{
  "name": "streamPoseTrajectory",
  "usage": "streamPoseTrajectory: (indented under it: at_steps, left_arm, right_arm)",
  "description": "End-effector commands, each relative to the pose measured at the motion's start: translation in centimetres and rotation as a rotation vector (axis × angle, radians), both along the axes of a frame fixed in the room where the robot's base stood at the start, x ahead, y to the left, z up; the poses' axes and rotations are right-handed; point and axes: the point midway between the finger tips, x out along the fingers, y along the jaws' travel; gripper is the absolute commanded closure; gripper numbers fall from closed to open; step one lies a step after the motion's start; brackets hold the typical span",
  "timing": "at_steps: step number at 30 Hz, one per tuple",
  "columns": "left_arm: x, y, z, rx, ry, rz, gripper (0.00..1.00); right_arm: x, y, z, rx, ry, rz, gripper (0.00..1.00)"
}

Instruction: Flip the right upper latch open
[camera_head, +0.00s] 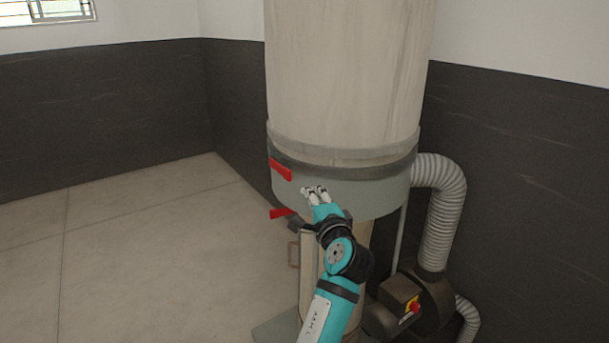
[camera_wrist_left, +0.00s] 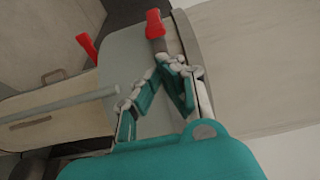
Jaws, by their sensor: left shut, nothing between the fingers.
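A red upper latch (camera_head: 281,170) sits on the dark clamp band at the left side of the collector drum. It also shows in the left wrist view (camera_wrist_left: 155,24), beyond the fingers. A second red latch (camera_head: 281,213) sticks out lower, near the drum's bottom edge, and shows at the upper left of the left wrist view (camera_wrist_left: 87,43). My left gripper (camera_head: 315,189) is shut and empty in front of the grey drum wall, right of and slightly below the upper latch in the head view, apart from it. My right gripper is out of view.
The grey drum (camera_head: 345,197) stands below a large pale filter bag (camera_head: 350,75). A ribbed hose (camera_head: 444,210) and a motor with a red and yellow switch (camera_head: 411,307) are at the right. Open floor (camera_head: 130,240) lies to the left.

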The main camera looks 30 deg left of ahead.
Motion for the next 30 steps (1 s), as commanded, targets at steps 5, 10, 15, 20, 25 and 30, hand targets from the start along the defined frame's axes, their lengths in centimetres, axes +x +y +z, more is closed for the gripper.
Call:
streamPoseTrajectory:
  at_steps: [5,10,15,20,25,30]
  left_arm:
    - [0.0,0.0,0.1,0.001,-0.001,0.002,1.0]
    - [0.1,0.1,0.1,0.001,-0.001,0.001,1.0]
    - [1.2,1.3,0.4,0.002,-0.001,0.002,1.0]
    - [3.1,3.5,0.5,0.003,0.002,0.001,1.0]
    - [5.1,5.7,0.3,0.001,0.001,0.001,1.0]
    - [6.3,7.1,0.1,0.0,0.001,0.0,1.0]
  right_arm:
    - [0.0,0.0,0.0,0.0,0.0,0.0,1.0]
    - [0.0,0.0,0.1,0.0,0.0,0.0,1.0]
    - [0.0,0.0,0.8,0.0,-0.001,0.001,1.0]
    - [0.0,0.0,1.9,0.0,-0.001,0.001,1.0]
    - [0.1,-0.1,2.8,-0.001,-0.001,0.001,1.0]
    - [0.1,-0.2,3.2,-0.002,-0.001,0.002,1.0]
